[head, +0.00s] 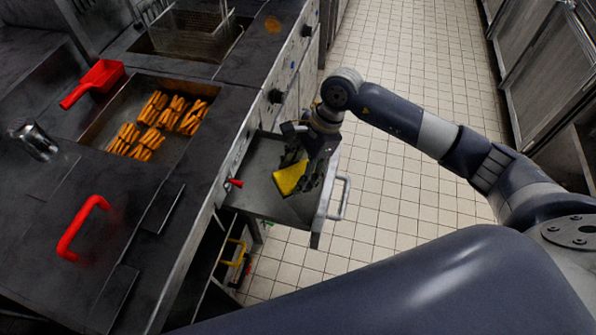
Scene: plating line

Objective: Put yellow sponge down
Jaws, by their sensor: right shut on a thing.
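The yellow sponge (289,178) shows in the head view, over the grey open drawer (262,193) below the counter. My right gripper (296,172) is shut on the sponge and reaches down over the drawer. Part of the sponge is hidden by the dark fingers. I cannot tell whether the sponge touches the drawer's bottom. My left gripper is not in view.
The drawer has a handle (341,197) on its right. The counter (215,125) at left holds a pan of fries (103,133), a red scoop (97,80) and a red handle (72,236). The tiled floor (400,60) is clear.

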